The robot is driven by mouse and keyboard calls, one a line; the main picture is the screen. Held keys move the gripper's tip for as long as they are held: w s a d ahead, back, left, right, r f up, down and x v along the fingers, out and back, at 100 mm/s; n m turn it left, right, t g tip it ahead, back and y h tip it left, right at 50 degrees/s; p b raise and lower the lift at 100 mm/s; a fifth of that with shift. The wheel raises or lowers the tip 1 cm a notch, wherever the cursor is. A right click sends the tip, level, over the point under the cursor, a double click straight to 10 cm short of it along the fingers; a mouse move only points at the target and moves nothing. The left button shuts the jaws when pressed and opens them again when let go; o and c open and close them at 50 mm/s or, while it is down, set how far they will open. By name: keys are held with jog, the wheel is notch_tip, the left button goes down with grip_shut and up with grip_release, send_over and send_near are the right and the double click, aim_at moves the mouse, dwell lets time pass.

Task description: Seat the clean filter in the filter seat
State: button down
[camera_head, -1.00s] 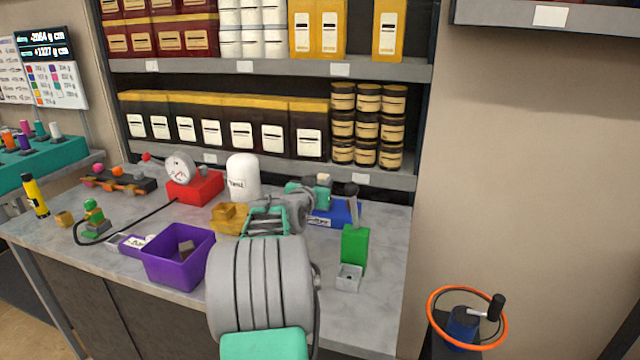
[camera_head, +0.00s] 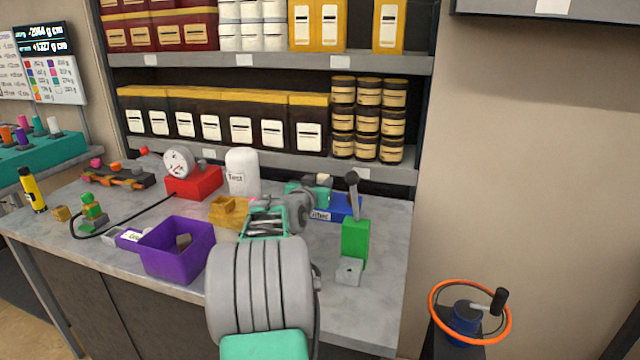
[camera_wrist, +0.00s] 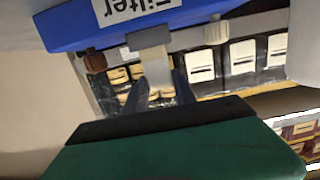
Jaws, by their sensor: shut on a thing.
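My gripper (camera_wrist: 160,92) is in the wrist view, its two dark fingers shut on a pale piece (camera_wrist: 157,70), which looks like the clean filter. The wrist view is upside down. The blue filter box (camera_wrist: 75,28), with its "Filter" label, is close by at the top of that view. A grey block (camera_wrist: 148,38) at the box's edge meets or overlaps the pale piece; I cannot tell whether it is the filter seat or whether they touch. In the head view the blue box (camera_head: 347,207) is partly behind my wrist, and my fingers are not clear there.
A brown knob (camera_wrist: 95,62) and a pale knob (camera_wrist: 215,33) are beside the grey block. Shelves stand behind.

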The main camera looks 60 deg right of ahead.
jog(key=shift+f+b, duration=0.3)
jog(key=shift+f, duration=0.1)
jog(key=c, duration=0.9)
grip_release()
jog(key=shift+c, duration=0.2)
jog(key=shift+r, duration=0.1)
jog(key=shift+r, duration=0.3)
jog(key=s+a+r, duration=0.3)
jog(key=a+r, duration=0.3)
jog(key=s+a+r, duration=0.3)
jog(key=a+r, duration=0.3)
jog(key=shift+s+a+r, duration=0.15)
jog(key=shift+s+a, duration=0.1)
